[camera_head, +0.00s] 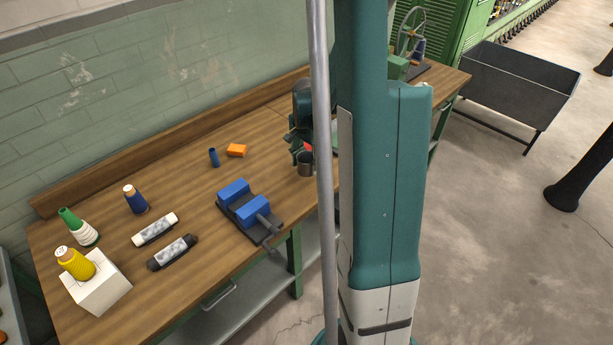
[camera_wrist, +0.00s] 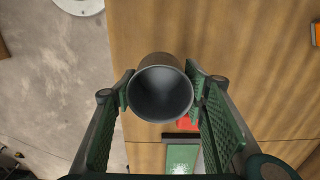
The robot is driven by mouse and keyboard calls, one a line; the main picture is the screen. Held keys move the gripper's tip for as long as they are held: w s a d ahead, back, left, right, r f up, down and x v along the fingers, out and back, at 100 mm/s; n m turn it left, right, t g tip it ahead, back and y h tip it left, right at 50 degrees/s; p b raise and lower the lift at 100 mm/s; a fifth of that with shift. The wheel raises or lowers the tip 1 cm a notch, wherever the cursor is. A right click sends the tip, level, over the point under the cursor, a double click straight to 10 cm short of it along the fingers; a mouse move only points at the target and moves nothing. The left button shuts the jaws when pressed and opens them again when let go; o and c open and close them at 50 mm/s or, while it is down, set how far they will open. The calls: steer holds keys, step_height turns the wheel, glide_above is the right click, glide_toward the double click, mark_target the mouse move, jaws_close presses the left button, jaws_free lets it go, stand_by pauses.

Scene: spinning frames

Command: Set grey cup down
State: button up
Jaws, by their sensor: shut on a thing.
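The grey cup (camera_wrist: 160,92) is a dark grey, open-topped cup, seen from above in the wrist view with its empty inside showing. My gripper (camera_wrist: 160,90) has a green finger on each side of the cup and is shut on it. In the head view the cup (camera_head: 306,164) is at the wooden workbench (camera_head: 190,205), near its front edge, just left of my column. My gripper (camera_head: 299,150) is beside it, partly hidden by a grey pole. I cannot tell whether the cup's base touches the bench top.
A blue vise (camera_head: 249,208) stands left of the cup at the front edge. An orange block (camera_head: 237,150) and a small blue cylinder (camera_head: 213,157) lie behind it. Thread cones and a white box (camera_head: 98,292) are at the far left. A green-and-white item (camera_wrist: 182,157) and something red (camera_wrist: 187,124) are near the cup.

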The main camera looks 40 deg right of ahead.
steer(key=shift+f, duration=1.05)
steer(key=shift+f, duration=0.1)
steer(key=shift+f, duration=2)
steer(key=shift+f, duration=0.2)
steer(key=o, duration=0.9)
steer(key=shift+r, duration=0.25)
steer(key=shift+r, duration=5.95)
